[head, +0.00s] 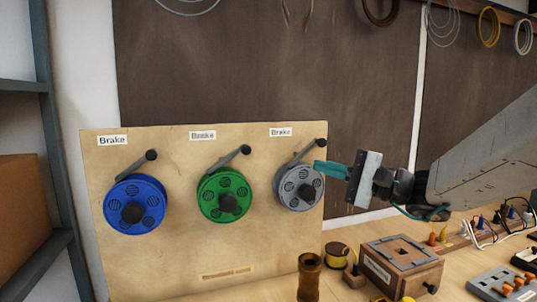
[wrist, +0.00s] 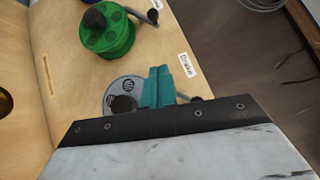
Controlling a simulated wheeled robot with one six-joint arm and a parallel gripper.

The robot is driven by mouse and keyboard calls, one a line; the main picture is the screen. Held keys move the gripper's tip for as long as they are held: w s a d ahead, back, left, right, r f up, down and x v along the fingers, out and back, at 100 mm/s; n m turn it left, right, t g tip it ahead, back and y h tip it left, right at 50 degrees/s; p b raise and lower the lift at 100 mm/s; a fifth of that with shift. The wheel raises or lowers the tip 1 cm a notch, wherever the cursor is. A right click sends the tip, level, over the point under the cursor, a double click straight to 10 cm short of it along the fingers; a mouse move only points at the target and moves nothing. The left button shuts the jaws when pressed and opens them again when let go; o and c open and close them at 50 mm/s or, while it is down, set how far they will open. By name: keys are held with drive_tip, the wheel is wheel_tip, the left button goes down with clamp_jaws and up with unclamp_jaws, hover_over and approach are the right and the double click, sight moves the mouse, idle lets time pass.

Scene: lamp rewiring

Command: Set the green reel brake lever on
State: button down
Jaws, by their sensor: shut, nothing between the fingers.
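The green reel (head: 222,196) is mounted in the middle of an upright wooden board. Its brake lever (head: 231,157) slants up to the right to a dark knob, under a "Brake" label. In the wrist view the green reel (wrist: 106,33) is at the top left, with its lever (wrist: 142,15) at the top edge. My gripper (head: 318,167) is shut and empty, its teal fingers at the right edge of the board by the grey reel (head: 299,187). In the wrist view my fingers (wrist: 160,75) cover part of the grey reel. I cannot tell whether they touch it.
The blue reel (head: 134,204) is on the board's left, with its own lever (head: 137,162). The grey reel's lever (head: 303,153) is close to my fingers. A wooden box (head: 401,265) and a brown cylinder (head: 309,277) stand on the bench below.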

drive_tip(key=w+a+r, duration=0.1)
drive_tip(key=a, duration=0.5)
drive_tip(key=w+a+r, duration=0.1)
drive_tip(key=w+a, duration=0.1)
drive_tip(key=a, duration=0.5)
drive_tip(key=shift+w+r, duration=0.2)
drive_tip(key=shift+w, duration=0.1)
drive_tip(key=shift+s+a+r+n+g, duration=0.15)
drive_tip(key=shift+a+r+n+g, duration=0.15)
drive_tip(key=shift+a+r+n, duration=0.4)
drive_tip(key=shift+d+r, duration=0.1)
drive_tip(key=shift+d, duration=0.05)
